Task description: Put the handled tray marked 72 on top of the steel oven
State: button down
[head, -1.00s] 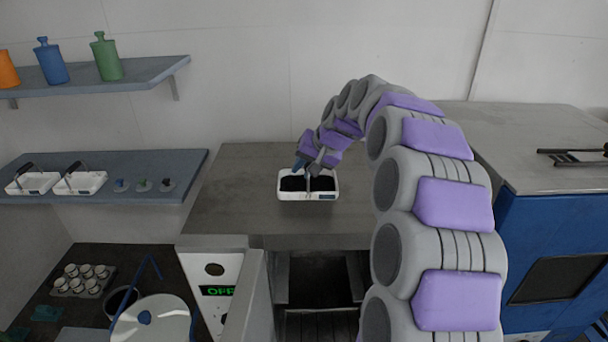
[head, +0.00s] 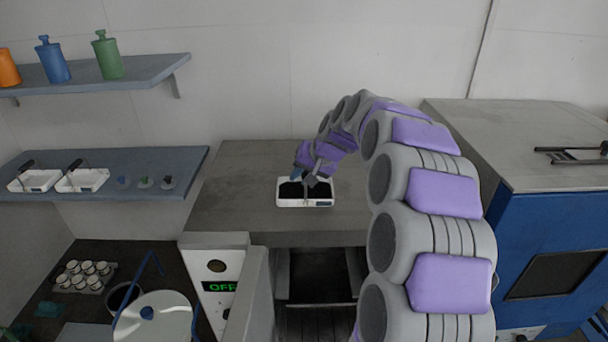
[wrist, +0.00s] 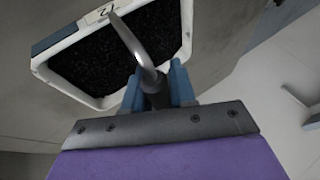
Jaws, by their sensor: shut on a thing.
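The white handled tray, filled with black granules (head: 318,204), is over the grey top of the steel oven (head: 235,205). I cannot tell whether it rests on the surface or hangs just above it. In the wrist view the tray's white rim (wrist: 188,30) carries a label reading 72. My gripper (head: 306,178) is above the tray. In the wrist view its blue fingers (wrist: 155,85) are shut on the tray's curved grey handle (wrist: 130,40). The oven's front below is open, with a dark cavity and an OFF display.
A blue cabinet (head: 550,230) with a grey top and a dark rack (head: 575,155) stands right. Two similar trays (head: 82,180) sit on the lower left shelf (head: 130,158); bottles (head: 108,60) stand on the upper one. The oven top around the tray is clear.

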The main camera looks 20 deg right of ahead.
jog(key=c, duration=1.3)
grip_release()
jog(key=shift+a, duration=0.4)
jog(key=shift+c, duration=0.2)
jog(key=o, duration=0.4)
jog(key=shift+a, duration=0.5)
jog(key=shift+d, duration=0.6)
jog(key=shift+d+r, duration=0.2)
jog(key=shift+d, duration=0.05)
jog(key=shift+b+v, duration=1.05)
jog(key=shift+v, duration=4.8)
jog(key=s+a+f+n+g, duration=0.2)
jog(key=s+a+f, duration=0.2)
jog(key=s+a, duration=0.35)
jog(key=s+a+f+n+g, duration=0.1)
jog(key=s+a+f+g, duration=0.15)
jog(key=s+a, duration=0.5)
jog(key=s+a+f+n+g+h, duration=0.1)
jog(key=s+f, duration=0.3)
jog(key=s, duration=0.4)
jog(key=s+a+f+g+h, duration=0.1)
jog(key=s+f, duration=0.3)
jog(key=s, duration=0.4)
jog(key=s+a+f+n+g+h, duration=0.1)
jog(key=s+f, duration=0.3)
jog(key=s, duration=0.4)
jog(key=shift+s+f+n+g, duration=0.2)
jog(key=shift+s+n+g, duration=0.1)
jog(key=shift+g, duration=0.05)
